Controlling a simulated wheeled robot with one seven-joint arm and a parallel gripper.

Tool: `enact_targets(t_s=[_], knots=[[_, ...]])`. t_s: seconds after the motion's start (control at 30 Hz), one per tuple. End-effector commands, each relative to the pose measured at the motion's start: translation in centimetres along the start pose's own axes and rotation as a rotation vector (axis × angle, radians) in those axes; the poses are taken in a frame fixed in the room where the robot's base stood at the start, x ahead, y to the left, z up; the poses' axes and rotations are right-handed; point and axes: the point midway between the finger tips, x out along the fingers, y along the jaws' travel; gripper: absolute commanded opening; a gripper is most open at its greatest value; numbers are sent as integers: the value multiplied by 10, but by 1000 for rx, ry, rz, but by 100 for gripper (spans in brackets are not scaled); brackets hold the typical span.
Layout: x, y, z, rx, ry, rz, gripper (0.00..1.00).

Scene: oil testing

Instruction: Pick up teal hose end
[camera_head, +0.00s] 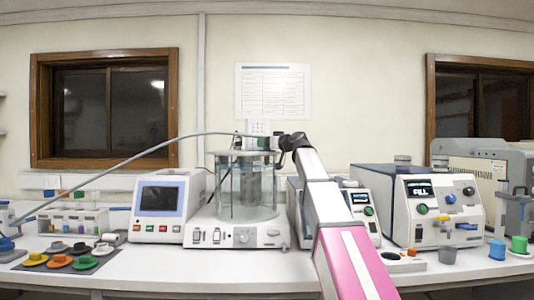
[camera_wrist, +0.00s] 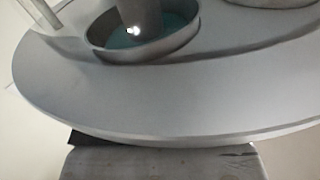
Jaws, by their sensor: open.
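A long grey hose (camera_head: 112,164) arcs from the left side of the bench up to the lid of a glass vessel (camera_head: 247,190). In the wrist view, a dark grey cylinder (camera_wrist: 141,14) stands in a round metal collar (camera_wrist: 155,52) on a pale grey disc. A teal surface (camera_wrist: 125,41) shows inside the collar around the cylinder; I cannot tell whether it belongs to the hose end. My gripper (camera_head: 283,143) is open at the upper right of the vessel, at lid height. Its fingertips are too small to make out, and no grip on anything shows.
A unit with a screen (camera_head: 160,197) stands left of the vessel. A white instrument (camera_head: 420,205) stands to the right. The front bench strip is partly clear.

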Motion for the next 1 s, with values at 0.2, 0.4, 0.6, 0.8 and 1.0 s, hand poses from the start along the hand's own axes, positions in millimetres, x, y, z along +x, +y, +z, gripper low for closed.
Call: enact_targets(t_s=[0.2, 0.4, 0.6, 0.8, 1.0], knots=[[0, 0, 0, 0, 0, 0, 9], [0, 0, 0, 0, 1, 0, 5], [0, 1, -11, 0, 2, 0, 5], [1, 1, -47, -2, 2, 0, 5], [1, 1, -82, -1, 1, 0, 5]])
